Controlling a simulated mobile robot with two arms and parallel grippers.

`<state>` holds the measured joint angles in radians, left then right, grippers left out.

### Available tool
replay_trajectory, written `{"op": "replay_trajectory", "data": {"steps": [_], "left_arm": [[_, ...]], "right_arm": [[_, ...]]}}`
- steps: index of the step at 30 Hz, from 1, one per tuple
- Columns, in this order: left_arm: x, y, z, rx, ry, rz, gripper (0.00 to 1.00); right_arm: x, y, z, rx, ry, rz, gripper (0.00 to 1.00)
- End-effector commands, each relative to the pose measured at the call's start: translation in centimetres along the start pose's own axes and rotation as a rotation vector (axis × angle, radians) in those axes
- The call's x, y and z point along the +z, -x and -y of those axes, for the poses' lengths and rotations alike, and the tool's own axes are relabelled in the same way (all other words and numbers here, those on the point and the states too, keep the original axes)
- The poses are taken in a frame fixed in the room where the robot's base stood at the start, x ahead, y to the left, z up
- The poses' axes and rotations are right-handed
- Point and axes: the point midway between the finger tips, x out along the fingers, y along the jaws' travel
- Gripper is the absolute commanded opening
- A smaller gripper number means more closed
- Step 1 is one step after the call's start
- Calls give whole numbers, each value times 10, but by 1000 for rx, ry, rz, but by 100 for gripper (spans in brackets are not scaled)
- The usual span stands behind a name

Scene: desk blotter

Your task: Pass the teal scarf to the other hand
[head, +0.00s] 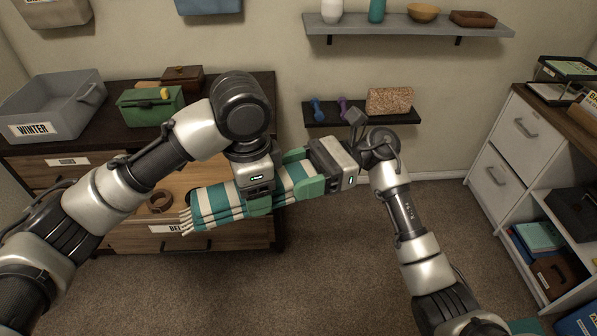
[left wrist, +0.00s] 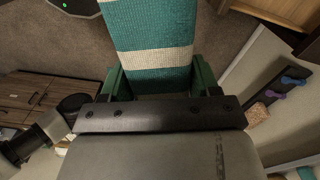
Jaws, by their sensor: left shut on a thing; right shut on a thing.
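The teal scarf (head: 213,204) is folded, with teal and white stripes and a pale fringe at its left end. It is held up in the air in front of the dresser. My left gripper (head: 259,200) is shut on it near its middle, from above. My right gripper (head: 302,173) is shut on its right end, with green fingers on either side of it. In the left wrist view the scarf (left wrist: 150,40) runs upward from between the green fingers of my left gripper (left wrist: 157,80). The part of the scarf under the left gripper is hidden.
A dark-topped dresser (head: 260,105) at the left bears a grey bin (head: 55,105) and a green box (head: 150,108). A brown ring (head: 159,202) lies in its open drawer. Wall shelves (head: 410,28) hang behind. A white cabinet (head: 508,150) stands right. The carpet (head: 330,270) below is clear.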

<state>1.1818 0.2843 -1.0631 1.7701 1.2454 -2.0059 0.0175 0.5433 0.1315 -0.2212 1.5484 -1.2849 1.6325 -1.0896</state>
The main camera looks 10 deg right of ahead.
Motion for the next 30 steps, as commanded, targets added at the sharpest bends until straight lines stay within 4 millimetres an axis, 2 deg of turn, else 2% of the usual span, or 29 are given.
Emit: {"op": "replay_trajectory", "data": {"steps": [1,6,14,17,20,30], "left_arm": [[-1,0,-2,3,-12,-1,66],[-1,0,-2,3,-11,0,91],[-1,1,-2,2,-9,0,91],[-1,7,-1,-1,-8,-1,91],[-1,21,0,-3,-8,-2,91],[-1,91,-1,-2,-9,-1,91]], "right_arm": [[0,1,1,-4,0,1,36],[0,1,1,-4,0,1,36],[0,1,1,-3,0,0,36],[0,1,1,-3,0,0,36],[0,0,1,-3,0,1,36],[0,0,1,-3,0,1,36]]}}
